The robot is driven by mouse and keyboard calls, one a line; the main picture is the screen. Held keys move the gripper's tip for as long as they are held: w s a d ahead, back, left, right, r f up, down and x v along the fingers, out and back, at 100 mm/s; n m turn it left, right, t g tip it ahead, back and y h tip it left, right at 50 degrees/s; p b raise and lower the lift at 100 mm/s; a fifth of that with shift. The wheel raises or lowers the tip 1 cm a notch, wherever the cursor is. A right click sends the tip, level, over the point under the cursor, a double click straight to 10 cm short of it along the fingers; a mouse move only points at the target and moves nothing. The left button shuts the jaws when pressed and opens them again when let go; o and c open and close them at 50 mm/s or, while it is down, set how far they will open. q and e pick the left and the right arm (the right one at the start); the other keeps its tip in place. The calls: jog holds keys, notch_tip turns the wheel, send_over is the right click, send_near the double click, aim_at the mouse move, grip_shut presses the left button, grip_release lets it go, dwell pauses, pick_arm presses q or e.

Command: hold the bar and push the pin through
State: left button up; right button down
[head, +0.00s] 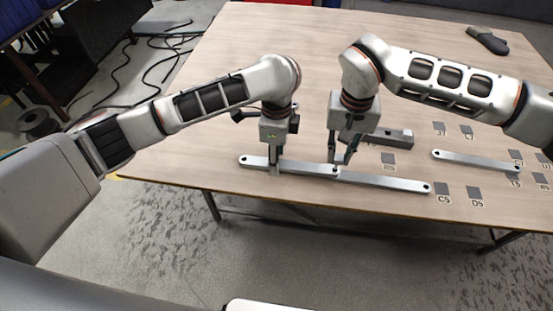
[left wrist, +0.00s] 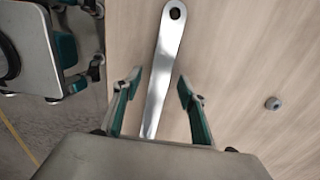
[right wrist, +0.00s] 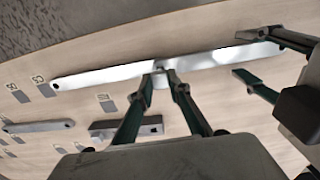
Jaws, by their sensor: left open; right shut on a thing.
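Two flat silver bars lie end to end on the table, their ends meeting near the middle. The left bar (head: 305,168) has a hole at its far end, clear in the left wrist view (left wrist: 164,65). The right bar (head: 390,181) runs to the right. My left gripper (head: 273,168) is open, a finger on each side of the left bar. My right gripper (head: 334,162) is shut at the bars' meeting point, also seen in the right wrist view (right wrist: 160,78).
A grey block (head: 392,136) lies behind the bars and another bar (head: 475,160) to the right. A small round grey part (left wrist: 273,103) is on the table beside my left gripper. A dark tool (head: 488,40) lies at the back right. The table's front edge is close.

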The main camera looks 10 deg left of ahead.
pick_arm(q)
jog(key=shift+f, duration=0.85)
grip_shut()
pick_arm(e)
jog(key=shift+r, duration=0.1)
jog(key=shift+f, duration=1.75)
dwell(1.3)
jog(key=c, duration=1.8)
grip_release()
jog(key=shift+r, duration=0.1)
